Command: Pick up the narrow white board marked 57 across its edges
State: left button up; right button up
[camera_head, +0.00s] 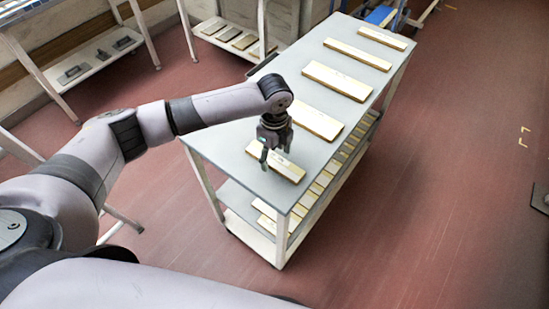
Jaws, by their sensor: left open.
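Several narrow white boards with tan edges lie spaced apart along the grey table top (262,80). The nearest board (287,168) lies at the front end of the table, and my left gripper (268,153) points down at it. The gripper is open and hides part of this board; I cannot tell whether its fingers touch it. A second board (317,120) lies just behind, with a wider one (337,80) and others further back. Marks on the boards are too small to read, so I cannot tell which is 57. My right gripper is out of view.
A lower shelf (238,205) under the table holds more boards in a row. A white rack (95,58) with dark pieces stands at left, and another with boards (228,35) stands behind. The red floor at right is mostly clear.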

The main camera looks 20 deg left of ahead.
pick_arm(q)
jog(key=shift+f, duration=0.8)
jog(key=shift+c, duration=0.2)
jog(key=c, duration=1.2)
